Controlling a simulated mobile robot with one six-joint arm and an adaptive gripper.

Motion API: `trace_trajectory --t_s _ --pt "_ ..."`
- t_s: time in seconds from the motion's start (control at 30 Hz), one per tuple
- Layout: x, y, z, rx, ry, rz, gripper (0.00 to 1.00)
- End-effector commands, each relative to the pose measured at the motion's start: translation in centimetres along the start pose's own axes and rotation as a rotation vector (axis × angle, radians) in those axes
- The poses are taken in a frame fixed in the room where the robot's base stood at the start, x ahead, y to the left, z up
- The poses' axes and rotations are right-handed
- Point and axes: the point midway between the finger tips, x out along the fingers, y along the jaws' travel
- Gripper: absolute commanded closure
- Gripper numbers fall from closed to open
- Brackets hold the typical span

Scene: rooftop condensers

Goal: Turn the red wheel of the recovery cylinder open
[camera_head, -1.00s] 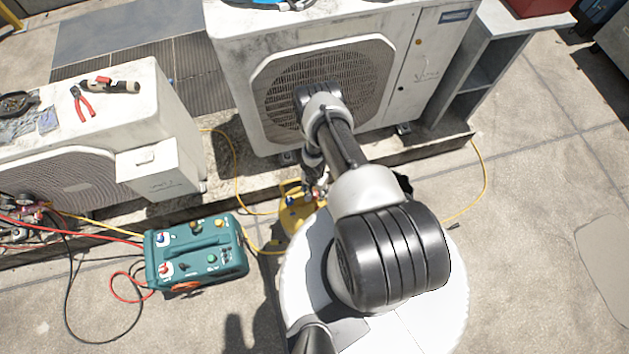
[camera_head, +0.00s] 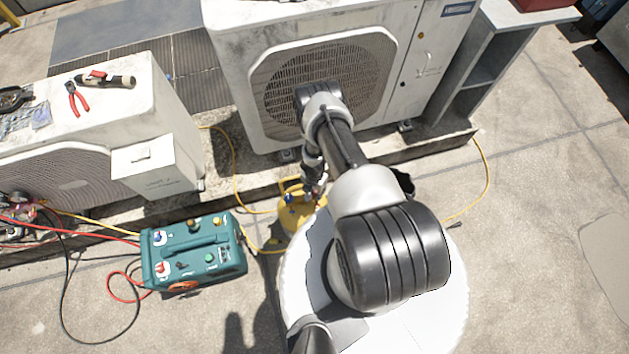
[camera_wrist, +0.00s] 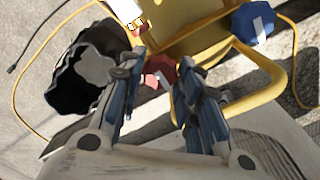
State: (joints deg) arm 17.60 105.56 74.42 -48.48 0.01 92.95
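The yellow recovery cylinder (camera_head: 298,217) stands on the ground beside the plinth in the head view, partly hidden by my arm. In the wrist view its yellow top and collar (camera_wrist: 190,22) fill the upper middle. The red wheel (camera_wrist: 159,69) shows between and just past my fingertips, with its left edge close to the left finger. A blue wheel (camera_wrist: 254,22) sits on the cylinder to the upper right. My gripper (camera_wrist: 160,82) is open, a finger on either side of the red wheel; I cannot tell whether either touches it.
A teal recovery machine (camera_head: 193,252) with hoses stands left of the cylinder. A yellow hose (camera_head: 236,170) runs behind it. A large condenser (camera_head: 230,60) stands behind my arm, and a smaller one (camera_head: 150,105) holds tools at left. Open concrete lies at right.

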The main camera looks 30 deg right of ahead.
Motion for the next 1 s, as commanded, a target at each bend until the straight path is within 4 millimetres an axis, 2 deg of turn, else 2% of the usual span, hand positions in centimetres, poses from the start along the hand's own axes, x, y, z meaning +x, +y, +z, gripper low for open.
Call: trace_trajectory --t_s 0.33,0.67,1.0 --pt "0.01 0.0 0.01 0.0 0.0 0.0 0.93" --pt "0.03 0.0 0.02 -0.053 0.0 0.0 0.93" --pt "0.06 0.01 0.04 -0.297 0.0 0.0 0.93"
